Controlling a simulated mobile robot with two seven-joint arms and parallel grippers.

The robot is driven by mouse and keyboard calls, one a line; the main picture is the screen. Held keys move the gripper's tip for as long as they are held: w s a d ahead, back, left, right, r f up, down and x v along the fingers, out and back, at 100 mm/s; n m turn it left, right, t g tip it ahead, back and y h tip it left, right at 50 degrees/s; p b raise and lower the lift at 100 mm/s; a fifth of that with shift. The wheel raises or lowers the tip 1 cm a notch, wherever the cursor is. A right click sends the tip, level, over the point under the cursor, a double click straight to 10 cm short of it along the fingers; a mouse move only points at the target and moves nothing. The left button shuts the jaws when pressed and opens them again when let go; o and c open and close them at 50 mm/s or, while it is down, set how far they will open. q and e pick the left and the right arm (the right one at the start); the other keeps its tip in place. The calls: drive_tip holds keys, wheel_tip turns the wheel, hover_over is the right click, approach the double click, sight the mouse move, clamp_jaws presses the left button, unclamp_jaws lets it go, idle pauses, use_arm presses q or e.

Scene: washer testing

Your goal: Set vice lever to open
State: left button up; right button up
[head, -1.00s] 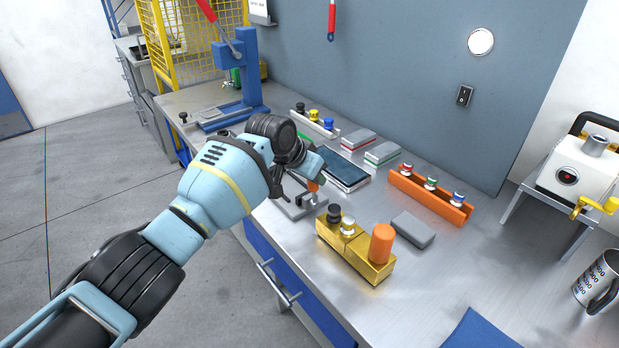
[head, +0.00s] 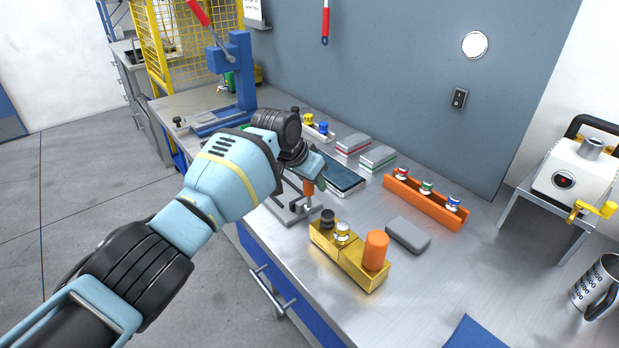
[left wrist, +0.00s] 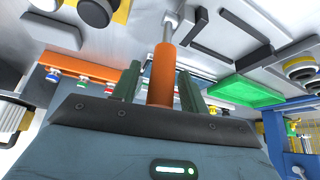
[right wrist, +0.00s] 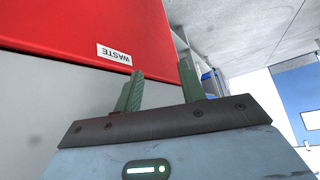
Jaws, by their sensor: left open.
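The vice lever has an orange handle (head: 308,187) that stands roughly upright on a grey metal clamp base (head: 290,211) near the bench's front edge. My left gripper (head: 313,170) is above the base, at the handle. In the left wrist view the orange handle (left wrist: 162,75) stands between the two green fingers of my left gripper (left wrist: 158,88). A gap shows on the handle's left side, so the jaws are open around it. My right gripper (right wrist: 163,85) is open and empty, away from the bench top. It is outside the head view.
A gold block (head: 345,262) with knobs and an orange cylinder stands close in front of the clamp. A dark tablet (head: 340,176) lies behind it. An orange rack (head: 425,203) and grey box (head: 408,235) are to the right. A red panel marked WASTE (right wrist: 80,25) is near my right gripper.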

use_arm(q)
drive_tip(key=p+v, duration=0.2)
drive_tip(key=v, duration=0.5)
drive_tip(key=shift+s+r, duration=0.15)
drive_tip(key=shift+r, duration=0.2)
use_arm(e)
drive_tip(key=w+r, duration=0.2)
drive_tip(key=r, duration=0.1)
drive_tip(key=shift+d+t, duration=0.2)
drive_tip(key=shift+t, duration=0.1)
use_arm(q)
drive_tip(key=shift+a, duration=0.15)
